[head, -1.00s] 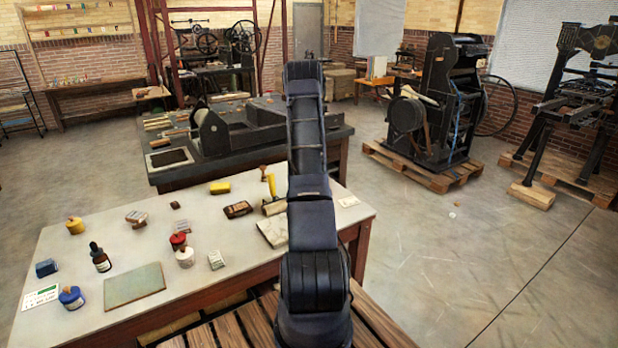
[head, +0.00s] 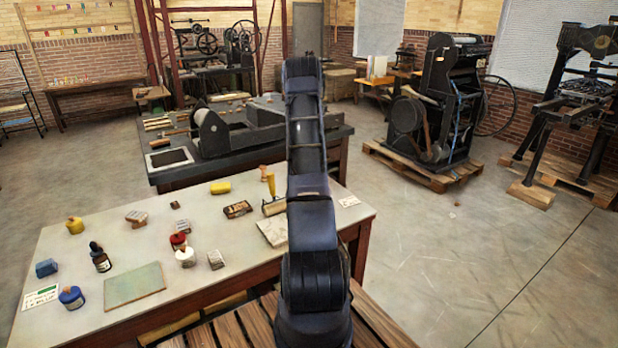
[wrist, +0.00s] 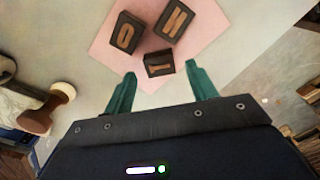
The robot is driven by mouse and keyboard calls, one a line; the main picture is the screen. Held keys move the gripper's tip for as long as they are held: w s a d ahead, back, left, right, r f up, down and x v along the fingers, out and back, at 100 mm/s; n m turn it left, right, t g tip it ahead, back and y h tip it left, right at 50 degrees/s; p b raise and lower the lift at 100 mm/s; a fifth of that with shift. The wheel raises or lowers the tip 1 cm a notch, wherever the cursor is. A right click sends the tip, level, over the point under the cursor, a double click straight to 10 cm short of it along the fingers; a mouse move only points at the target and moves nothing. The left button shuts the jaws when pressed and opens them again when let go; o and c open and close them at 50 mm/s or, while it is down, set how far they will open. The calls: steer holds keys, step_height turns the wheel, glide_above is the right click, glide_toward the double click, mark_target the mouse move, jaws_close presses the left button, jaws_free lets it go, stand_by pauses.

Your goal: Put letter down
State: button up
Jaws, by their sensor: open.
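In the wrist view, three dark letter blocks lie on a pink sheet (wrist: 185,20). They are a block marked O (wrist: 126,33), one marked N (wrist: 172,21) and one marked I (wrist: 159,63). My gripper (wrist: 157,72) is open, its two green fingers spread apart. The I block is nearest, between the line of the fingertips, with a visible gap on each side. No finger touches it in this view. I cannot tell the height of the fingertips over the sheet. In the head view my arm hides the gripper.
A wooden-handled stamp (wrist: 50,108) is left of my gripper in the wrist view. The pale table (head: 75,245) carries bottles, a yellow block (head: 220,187), a green pad (head: 135,286) and small blocks. A dark press bench (head: 165,178) stands behind.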

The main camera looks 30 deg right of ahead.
step_height(320, 180, up, 10)
steer(key=s+a+r+n+t, duration=0.1)
steer(key=s+a+r+n, duration=0.6)
steer(key=a+r, duration=0.6)
steer(key=s+a+r+n+t, duration=0.1)
steer(key=s+a+r+n, duration=0.4)
steer(key=s+a+r, duration=0.55)
steer(key=s+a+r+n+t, duration=0.1)
steer(key=s+a+r+n, duration=0.25)
steer(key=s+a, duration=0.35)
steer(key=s+a+r+n, duration=0.2)
steer(key=s+a+n, duration=0.3)
steer(key=s+a, duration=0.15)
steer(key=s+a+f+n, duration=0.1)
steer(key=s+a+n, duration=0.1)
steer(key=s, duration=0.5)
steer(key=s+a+f+n+t, duration=0.1)
steer(key=s+a+f+n, duration=0.1)
steer(key=s, duration=0.5)
steer(key=shift+s+a+n+t, duration=0.25)
steer(key=shift+a+n, duration=0.45)
steer(key=shift+n, duration=0.55)
